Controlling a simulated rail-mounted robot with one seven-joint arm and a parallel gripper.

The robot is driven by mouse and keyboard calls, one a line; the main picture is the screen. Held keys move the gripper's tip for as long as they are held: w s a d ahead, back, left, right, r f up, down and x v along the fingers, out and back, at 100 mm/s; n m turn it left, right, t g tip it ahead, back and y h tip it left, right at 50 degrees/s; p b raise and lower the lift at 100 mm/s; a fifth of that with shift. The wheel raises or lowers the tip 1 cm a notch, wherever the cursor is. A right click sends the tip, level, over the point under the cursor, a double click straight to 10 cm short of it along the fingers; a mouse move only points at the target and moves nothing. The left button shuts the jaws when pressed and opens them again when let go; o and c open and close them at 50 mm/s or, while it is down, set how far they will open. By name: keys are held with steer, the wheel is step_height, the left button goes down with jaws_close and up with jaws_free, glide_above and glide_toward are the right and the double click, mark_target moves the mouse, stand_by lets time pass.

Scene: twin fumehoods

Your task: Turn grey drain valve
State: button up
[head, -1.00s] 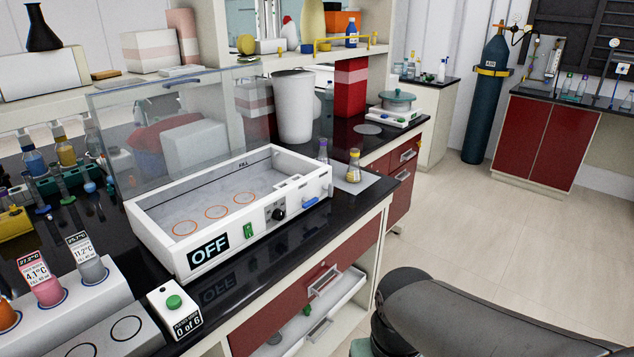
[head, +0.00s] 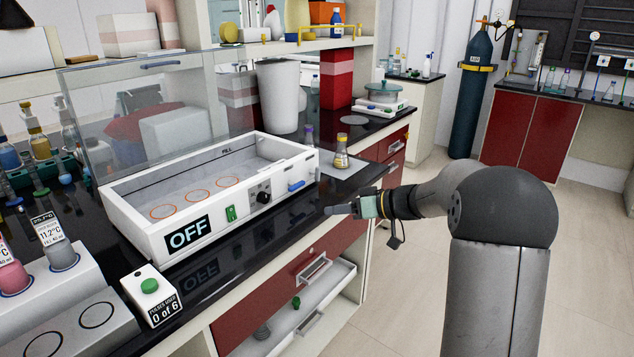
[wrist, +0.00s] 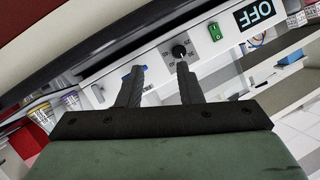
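A white open-topped water bath (head: 150,235) with an "OFF" display stands on the black bench. Its front panel carries a green switch (head: 231,213), a black knob (head: 264,197) and a blue handle-like part (head: 296,186) toward the right end. I cannot make out a clearly grey valve on it. My gripper (head: 335,210) is right of the bath, by the bench's front edge, apart from the panel. In the wrist view my gripper (wrist: 162,68) has its fingers apart with nothing held. The knob (wrist: 179,51) shows near the right fingertip; the blue part (wrist: 142,68) is mostly behind the left finger.
A clear shield (head: 150,110) rises behind the bath. A yellow-filled flask (head: 341,158) stands right of it. A button box (head: 150,290) reading "0 of 6" and a sample rack (head: 70,285) are at the left front. An open drawer (head: 320,290) juts out below the bench.

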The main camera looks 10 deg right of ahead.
steer(key=w+d+n+t+b, duration=0.1)
steer(key=w+d+t, duration=0.5)
steer(key=w+d, duration=0.4)
steer(key=p, duration=0.3)
glide_toward(320, 171)
steer(key=x, duration=0.9)
steer(key=shift+w+a, duration=0.1)
steer(key=shift+w, duration=0.05)
jaws_close()
